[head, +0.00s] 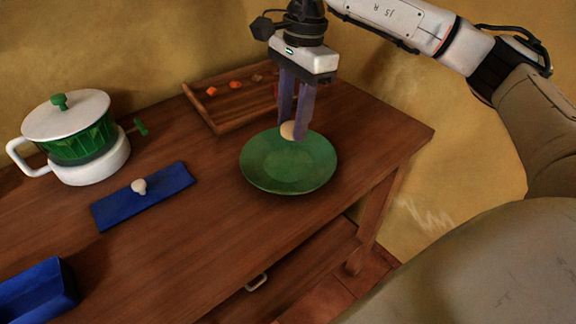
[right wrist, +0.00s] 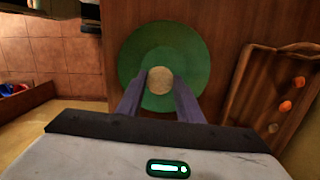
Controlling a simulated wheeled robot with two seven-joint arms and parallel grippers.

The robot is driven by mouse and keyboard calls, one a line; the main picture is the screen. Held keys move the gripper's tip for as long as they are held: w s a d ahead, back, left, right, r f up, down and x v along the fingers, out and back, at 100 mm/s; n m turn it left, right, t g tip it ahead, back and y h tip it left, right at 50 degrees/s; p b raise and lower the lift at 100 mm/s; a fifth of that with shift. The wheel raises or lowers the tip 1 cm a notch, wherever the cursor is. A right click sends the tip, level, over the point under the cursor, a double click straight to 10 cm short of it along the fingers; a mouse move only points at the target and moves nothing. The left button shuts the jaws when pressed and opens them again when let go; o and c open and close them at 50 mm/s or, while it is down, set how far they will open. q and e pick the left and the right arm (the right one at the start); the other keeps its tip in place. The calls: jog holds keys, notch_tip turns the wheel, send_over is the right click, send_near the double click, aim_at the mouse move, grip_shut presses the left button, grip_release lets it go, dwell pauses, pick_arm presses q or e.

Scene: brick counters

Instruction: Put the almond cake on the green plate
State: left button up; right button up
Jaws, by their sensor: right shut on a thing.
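The green plate (head: 290,165) lies on the wooden counter, right of its middle in the head view. It also shows in the right wrist view (right wrist: 135,62). My right gripper (head: 296,132) points down at the plate's far part, with its two purple fingers shut on a small round beige cake, which I take as the almond cake (head: 287,130). In the right wrist view the cake (right wrist: 160,79) sits between the fingertips, in front of the plate. I cannot tell whether the cake touches the plate. My left gripper is not in view.
A wooden tray (head: 214,121) with small orange pieces stands behind the plate. A blue board (head: 165,196) with a white mushroom-like piece (head: 139,186), a green-and-white pot (head: 97,163) and a blue container (head: 38,291) are to the left. The counter's right edge is near the plate.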

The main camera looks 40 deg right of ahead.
aim_at(296, 157)
jog(key=d+f+m, duration=0.1)
jog(key=f, duration=0.2)
jog(key=w+d+f+m, duration=0.1)
jog(key=f, duration=0.2)
jog(key=f+m, duration=0.2)
jog(key=f, duration=0.1)
jog(key=shift+w+d+t, duration=0.25)
jog(key=shift+d+t, duration=0.05)
jog(key=shift+d, duration=0.1)
jog(key=shift+f, duration=0.15)
jog(key=o, duration=1)
jog(key=shift+o, duration=0.2)
